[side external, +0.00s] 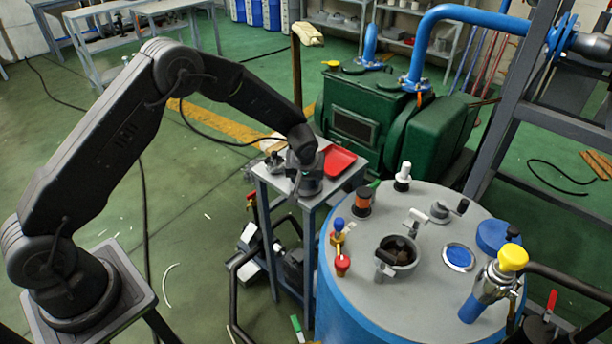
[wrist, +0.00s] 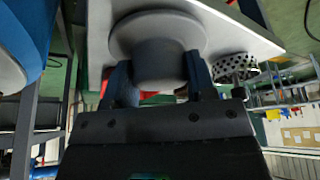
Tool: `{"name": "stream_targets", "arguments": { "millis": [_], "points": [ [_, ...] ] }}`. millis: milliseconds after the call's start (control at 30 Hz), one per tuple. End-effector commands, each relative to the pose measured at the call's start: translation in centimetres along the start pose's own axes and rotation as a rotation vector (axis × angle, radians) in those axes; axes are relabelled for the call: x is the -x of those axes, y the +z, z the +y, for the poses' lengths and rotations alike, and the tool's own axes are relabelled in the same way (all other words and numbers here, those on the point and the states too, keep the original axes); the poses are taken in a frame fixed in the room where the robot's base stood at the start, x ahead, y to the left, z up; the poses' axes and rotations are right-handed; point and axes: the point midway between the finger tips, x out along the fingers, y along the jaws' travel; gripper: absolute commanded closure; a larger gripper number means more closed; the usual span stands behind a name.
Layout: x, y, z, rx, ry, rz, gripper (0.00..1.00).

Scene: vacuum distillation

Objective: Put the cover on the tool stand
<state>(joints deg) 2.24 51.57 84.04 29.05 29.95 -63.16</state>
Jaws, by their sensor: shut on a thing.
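My gripper (wrist: 160,80) is shut on the grey knob of the round cover (wrist: 158,38), with one finger on each side of it. The cover's wide pale disc shows beyond the knob in the wrist view. In the side external view my gripper (side external: 308,182) is over the near part of the tool stand (side external: 345,182), a small grey table on legs. The stand's pale top (wrist: 100,40) lies behind the cover in the wrist view. I cannot tell whether the cover touches it. My gripper hides much of the cover in the side external view.
A red tray (side external: 338,162) lies on the stand, right of my gripper. A small dark fitting (side external: 275,160) stands to its left, and a perforated part (wrist: 235,66) is beside the cover. The blue tank (side external: 345,290) with an open port (side external: 397,254) stands close to the right.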

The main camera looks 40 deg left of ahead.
Motion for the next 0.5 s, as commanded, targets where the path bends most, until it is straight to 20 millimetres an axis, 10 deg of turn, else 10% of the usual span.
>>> {"name": "stream_targets", "arguments": {
  "millis": [500],
  "points": [
    [0.04, -0.03, 0.0, 0.0, 0.0, 0.0, 0.23]
  ]
}}
